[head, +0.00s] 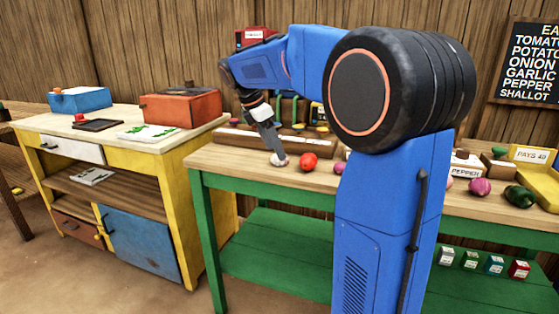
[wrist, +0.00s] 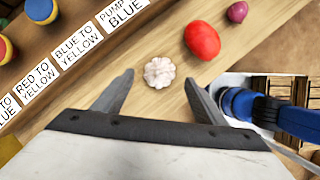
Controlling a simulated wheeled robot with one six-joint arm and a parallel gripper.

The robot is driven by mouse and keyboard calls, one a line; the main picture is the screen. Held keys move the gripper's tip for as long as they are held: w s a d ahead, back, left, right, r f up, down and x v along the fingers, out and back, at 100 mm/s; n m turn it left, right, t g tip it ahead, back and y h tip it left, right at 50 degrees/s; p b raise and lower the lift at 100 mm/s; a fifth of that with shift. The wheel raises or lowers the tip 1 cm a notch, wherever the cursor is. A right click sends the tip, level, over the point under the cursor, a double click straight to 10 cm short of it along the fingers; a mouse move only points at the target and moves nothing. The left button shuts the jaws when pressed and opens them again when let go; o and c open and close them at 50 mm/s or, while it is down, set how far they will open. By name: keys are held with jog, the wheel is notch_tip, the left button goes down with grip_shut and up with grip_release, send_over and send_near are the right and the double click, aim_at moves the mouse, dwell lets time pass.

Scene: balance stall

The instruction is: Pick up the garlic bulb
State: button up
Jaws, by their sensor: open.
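The garlic bulb (wrist: 159,73) is white and ribbed and lies on the wooden counter in the wrist view. In the head view the garlic bulb (head: 279,160) shows as a pale lump at the tip of my gripper (head: 272,147). In the wrist view my gripper (wrist: 158,97) is open, with one finger to each side and the bulb just beyond the fingertips, centred between them. No finger touches the bulb in that view. The lower part of the bulb is hidden from above.
A red tomato (wrist: 202,40) lies close to the right of the garlic, with a purple shallot or onion (wrist: 237,12) beyond it. White labels (wrist: 73,53) line the panel at left. My arm hides part of the green-legged counter (head: 225,163). Bare counter lies around the bulb.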

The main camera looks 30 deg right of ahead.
jog(key=shift+x, duration=1.75)
jog(key=c, duration=1.1)
jog(key=shift+r, duration=0.1)
